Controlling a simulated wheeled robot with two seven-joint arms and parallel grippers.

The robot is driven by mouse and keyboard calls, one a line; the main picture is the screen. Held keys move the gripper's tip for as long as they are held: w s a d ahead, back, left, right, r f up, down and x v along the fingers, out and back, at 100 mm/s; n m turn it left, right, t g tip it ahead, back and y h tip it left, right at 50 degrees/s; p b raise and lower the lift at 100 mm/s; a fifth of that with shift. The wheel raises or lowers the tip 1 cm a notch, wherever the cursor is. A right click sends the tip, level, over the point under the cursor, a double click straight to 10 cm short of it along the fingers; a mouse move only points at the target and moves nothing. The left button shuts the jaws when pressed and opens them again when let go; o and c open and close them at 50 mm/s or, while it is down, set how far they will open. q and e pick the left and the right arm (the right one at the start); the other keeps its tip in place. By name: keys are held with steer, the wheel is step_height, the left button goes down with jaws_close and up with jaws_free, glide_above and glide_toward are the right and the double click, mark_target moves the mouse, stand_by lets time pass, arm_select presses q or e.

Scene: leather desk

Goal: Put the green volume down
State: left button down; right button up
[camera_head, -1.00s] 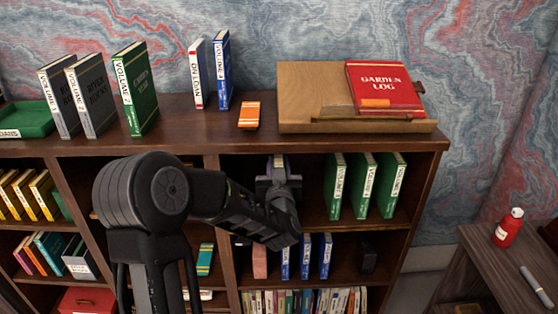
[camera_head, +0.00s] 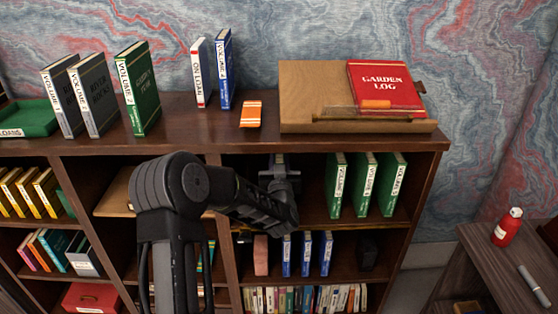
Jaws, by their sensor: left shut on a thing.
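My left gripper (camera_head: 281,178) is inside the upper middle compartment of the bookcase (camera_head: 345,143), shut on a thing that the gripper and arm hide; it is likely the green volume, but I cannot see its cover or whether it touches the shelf. To its right, three green volumes (camera_head: 337,186) (camera_head: 363,186) (camera_head: 390,186) stand upright in the same compartment, with a gap between them and the gripper. Another green volume (camera_head: 145,88) stands on top of the bookcase at the left. My right gripper is not in view.
Grey volumes (camera_head: 97,97), a white book (camera_head: 199,72), a blue volume (camera_head: 226,70), an orange-striped item (camera_head: 251,114) and a slanted board (camera_head: 300,85) bearing the red garden log (camera_head: 385,85) stand on top. Blue volumes (camera_head: 306,255) stand on the shelf below. A red bottle (camera_head: 506,228) is at right.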

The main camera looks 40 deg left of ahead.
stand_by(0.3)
arm_select(q)
steer(key=c, duration=1.2)
jaws_free()
steer(key=shift+f, duration=0.15)
steer(key=shift+o, duration=0.2)
steer(key=b+v, duration=0.1)
steer(key=v, duration=1.1)
steer(key=shift+b, duration=0.4)
